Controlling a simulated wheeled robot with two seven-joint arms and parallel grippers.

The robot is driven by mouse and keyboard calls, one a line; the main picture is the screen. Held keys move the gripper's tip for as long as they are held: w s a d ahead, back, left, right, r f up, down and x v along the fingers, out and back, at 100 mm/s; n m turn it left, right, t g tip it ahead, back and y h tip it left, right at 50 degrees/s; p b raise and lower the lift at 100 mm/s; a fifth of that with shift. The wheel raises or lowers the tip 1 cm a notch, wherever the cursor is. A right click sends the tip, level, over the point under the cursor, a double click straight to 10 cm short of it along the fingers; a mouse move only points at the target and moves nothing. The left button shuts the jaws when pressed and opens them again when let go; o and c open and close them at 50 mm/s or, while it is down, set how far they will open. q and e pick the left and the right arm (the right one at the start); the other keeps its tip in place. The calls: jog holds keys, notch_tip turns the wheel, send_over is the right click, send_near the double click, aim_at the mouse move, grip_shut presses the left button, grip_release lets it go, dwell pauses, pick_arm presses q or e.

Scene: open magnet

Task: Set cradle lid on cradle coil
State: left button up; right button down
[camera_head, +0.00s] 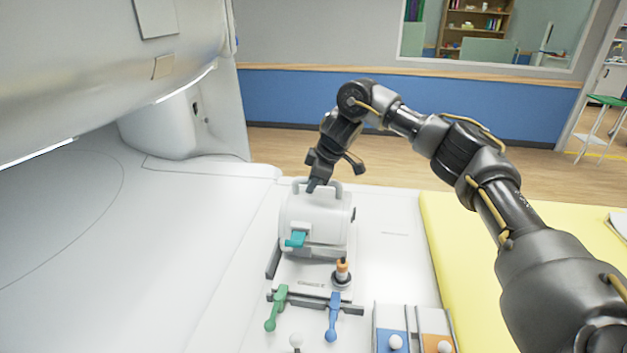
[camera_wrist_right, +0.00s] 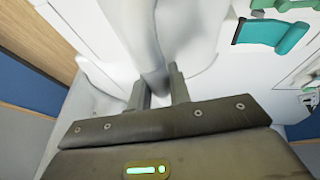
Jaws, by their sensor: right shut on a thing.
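The white cradle lid (camera_head: 316,207) is a rounded shell with a handle (camera_head: 333,189) on top. It sits at the upper part of the white cradle coil (camera_head: 312,268) on the table. I cannot tell whether a gap is left between lid and coil. My right gripper (camera_head: 313,186) is over the lid, shut on its handle. In the right wrist view, the fingers (camera_wrist_right: 158,88) are either side of the pale handle bar (camera_wrist_right: 147,50). A teal latch (camera_head: 296,240) is on the front; it also shows in the right wrist view (camera_wrist_right: 268,33). My left gripper is out of view.
Green (camera_head: 276,308) and blue (camera_head: 332,318) levers and an orange-topped knob (camera_head: 342,271) stand in front. Blue and orange panels (camera_head: 436,320) with white balls lie lower right. The large white magnet (camera_head: 90,60) overhangs the left; a yellow pad (camera_head: 470,260) lies right.

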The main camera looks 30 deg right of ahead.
aim_at(327, 201)
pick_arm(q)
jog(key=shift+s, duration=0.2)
pick_arm(e)
jog(key=shift+r, duration=0.1)
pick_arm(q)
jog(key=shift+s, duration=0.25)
pick_arm(e)
jog(key=shift+s, duration=0.1)
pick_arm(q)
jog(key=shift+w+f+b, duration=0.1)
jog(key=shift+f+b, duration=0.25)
pick_arm(e)
jog(key=shift+f, duration=0.9)
jog(key=c, duration=1.2)
grip_release()
jog(key=shift+c, duration=0.2)
jog(key=shift+o, duration=0.2)
jog(key=shift+f, duration=0.1)
pick_arm(q)
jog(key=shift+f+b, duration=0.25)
jog(key=shift+b, duration=0.05)
pick_arm(e)
jog(key=v, duration=1.1)
